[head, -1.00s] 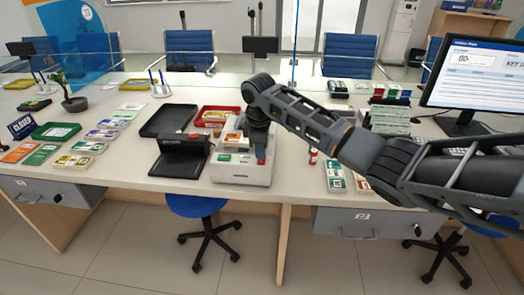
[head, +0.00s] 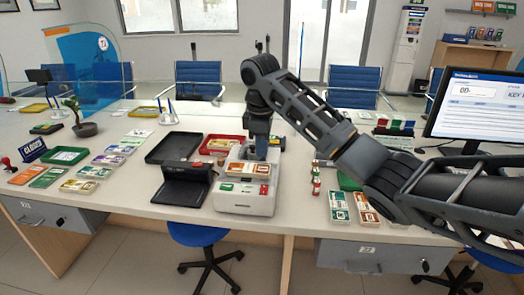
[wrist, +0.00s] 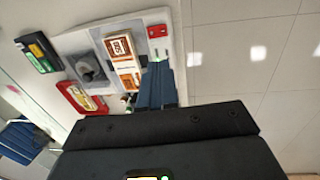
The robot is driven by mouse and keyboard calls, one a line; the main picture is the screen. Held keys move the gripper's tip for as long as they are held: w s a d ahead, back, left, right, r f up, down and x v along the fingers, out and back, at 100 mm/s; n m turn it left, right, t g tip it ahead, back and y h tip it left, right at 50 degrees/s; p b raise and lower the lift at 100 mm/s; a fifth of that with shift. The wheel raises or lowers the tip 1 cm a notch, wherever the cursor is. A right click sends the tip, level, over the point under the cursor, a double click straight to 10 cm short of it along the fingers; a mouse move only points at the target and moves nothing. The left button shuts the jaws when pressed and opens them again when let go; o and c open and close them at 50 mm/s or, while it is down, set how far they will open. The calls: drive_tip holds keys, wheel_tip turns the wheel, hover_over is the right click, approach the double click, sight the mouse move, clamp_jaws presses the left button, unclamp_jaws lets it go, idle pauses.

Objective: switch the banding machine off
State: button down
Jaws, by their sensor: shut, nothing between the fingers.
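The banding machine (head: 246,205) is a white-grey box on the counter, with a green label and a red switch (head: 264,190) at the right of its front. An orange-and-white banded note bundle (head: 247,169) lies on top. In the wrist view the machine (wrist: 75,42) fills the upper left, with the red switch (wrist: 157,31) and the bundle (wrist: 122,60) in sight. I cannot tell which way the switch is set. My gripper (head: 261,157) is shut and empty, pointing down above the machine behind the switch. Its blue fingers (wrist: 160,68) end close to the bundle and apart from the switch.
A black note device (head: 184,182) stands close at the machine's left. A red tray (head: 215,143) lies behind it. Note bundles (head: 340,207) and small red bottles (head: 316,185) are to the right. A monitor (head: 475,105) stands at the far right. The counter's front strip is clear.

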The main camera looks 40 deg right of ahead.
drive_tip(key=shift+s+d+r+t+y+b, duration=0.1)
drive_tip(key=shift+s+d+t+y+b, duration=0.45)
drive_tip(key=shift+b, duration=1.3)
drive_tip(key=shift+w+d+r+t+y+b, duration=0.15)
drive_tip(key=shift+d+y+b, duration=0.5)
drive_tip(key=shift+b, duration=1.25)
drive_tip(key=shift+s+d+t+y+b, duration=0.3)
drive_tip(key=shift+d+b, duration=0.6)
drive_tip(key=shift+b, duration=0.95)
drive_tip(key=shift+f, duration=0.1)
approach(263, 186)
drive_tip(key=x, duration=0.5)
drive_tip(key=shift+a+p, duration=0.2)
drive_tip(key=shift+p, duration=0.1)
drive_tip(key=shift+w+f, duration=0.1)
drive_tip(key=shift+f, duration=0.45)
drive_tip(key=shift+f, duration=0.1)
